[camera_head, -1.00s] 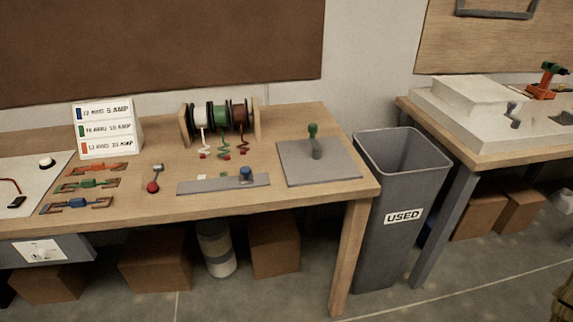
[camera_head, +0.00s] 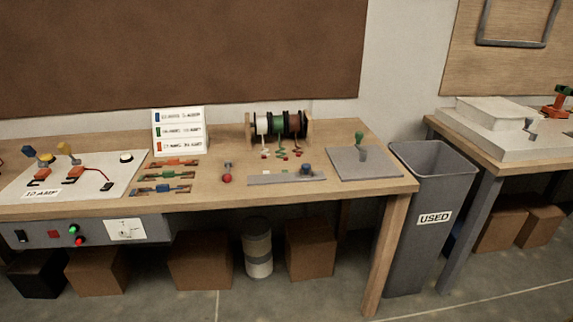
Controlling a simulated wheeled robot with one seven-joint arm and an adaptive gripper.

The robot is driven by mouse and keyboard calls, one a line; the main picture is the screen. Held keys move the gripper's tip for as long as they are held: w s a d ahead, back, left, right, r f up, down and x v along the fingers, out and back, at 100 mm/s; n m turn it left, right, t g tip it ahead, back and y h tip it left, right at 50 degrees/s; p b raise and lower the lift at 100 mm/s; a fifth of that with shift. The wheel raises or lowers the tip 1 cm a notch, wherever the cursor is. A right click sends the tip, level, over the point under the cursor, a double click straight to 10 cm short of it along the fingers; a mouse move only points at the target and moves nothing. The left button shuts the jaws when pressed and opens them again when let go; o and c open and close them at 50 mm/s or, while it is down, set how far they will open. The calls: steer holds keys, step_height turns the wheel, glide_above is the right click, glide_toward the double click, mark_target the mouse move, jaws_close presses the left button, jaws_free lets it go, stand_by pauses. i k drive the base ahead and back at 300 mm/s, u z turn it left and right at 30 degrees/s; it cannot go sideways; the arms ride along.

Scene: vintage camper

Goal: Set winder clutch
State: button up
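No part in view is marked as a winder clutch, and I cannot tell which lever it is. On the right bench, a pale stepped block (camera_head: 498,117) carries a small grey lever (camera_head: 530,124). An orange-red device with a dark green top (camera_head: 557,101) stands beside it, near the picture's right edge. A spool rack (camera_head: 249,129) holds white, green and brown wire spools. My gripper is not in view.
A grey bin labelled USED (camera_head: 430,182) stands between the left bench (camera_head: 290,198) and the right bench (camera_head: 488,155). Boxes (camera_head: 309,250) and a canister (camera_head: 258,252) sit under the left bench. A panel with coloured switches and buttons (camera_head: 90,232) hangs at its front.

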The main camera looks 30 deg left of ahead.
mark_target(306, 173)
steer(key=u, duration=1.3)
